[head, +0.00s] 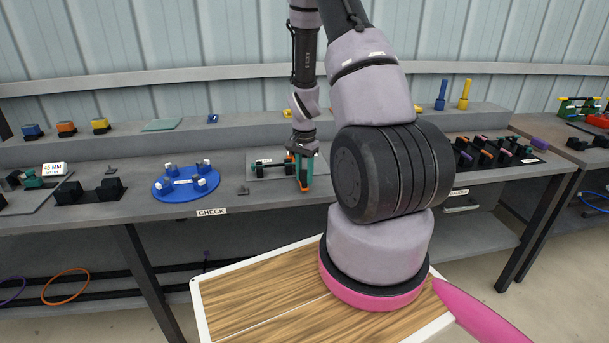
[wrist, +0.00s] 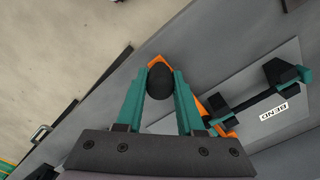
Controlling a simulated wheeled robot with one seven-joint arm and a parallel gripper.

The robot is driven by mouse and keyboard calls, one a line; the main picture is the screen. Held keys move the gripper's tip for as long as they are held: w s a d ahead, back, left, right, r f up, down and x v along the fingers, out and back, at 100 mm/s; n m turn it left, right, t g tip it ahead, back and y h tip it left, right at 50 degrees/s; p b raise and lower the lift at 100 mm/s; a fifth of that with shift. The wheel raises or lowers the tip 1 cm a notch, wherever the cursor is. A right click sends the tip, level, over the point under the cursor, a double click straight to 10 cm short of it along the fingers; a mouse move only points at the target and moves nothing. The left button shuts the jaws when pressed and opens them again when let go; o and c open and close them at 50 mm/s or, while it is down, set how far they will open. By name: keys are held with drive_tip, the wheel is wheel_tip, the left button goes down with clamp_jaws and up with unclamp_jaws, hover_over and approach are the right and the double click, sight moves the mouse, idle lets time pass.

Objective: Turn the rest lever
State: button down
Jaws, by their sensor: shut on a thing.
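The rest lever is an orange arm with a dark round knob (wrist: 160,82) at its end. In the wrist view, my gripper (wrist: 162,78) is shut on the knob, with a teal finger on each side. The lever's orange arm (wrist: 217,125) shows again right of the fingers, close to a grey plate (wrist: 285,80) marked BEND. In the head view, my gripper (head: 301,172) is at the bench's front edge, and the lever's orange end (head: 304,187) shows below it. The middle of the lever is hidden by the fingers.
A black bar (wrist: 252,99) with dark end blocks crosses the plate. On the bench, a blue round fixture (head: 185,184) stands left and a dark block rack (head: 490,152) stands right. A wooden-topped surface (head: 250,300) lies in front.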

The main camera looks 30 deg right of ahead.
drive_tip(key=a+m, duration=0.1)
drive_tip(key=w+a+m, duration=0.2)
drive_tip(key=a, duration=0.1)
drive_tip(key=shift+w+a+m, duration=0.35)
drive_tip(key=shift+a+m, duration=0.1)
drive_tip(key=shift+m, duration=0.45)
drive_tip(key=c, duration=0.5)
unclamp_jaws()
wheel_tip(320, 180, up, 11)
drive_tip(key=shift+f, duration=0.1)
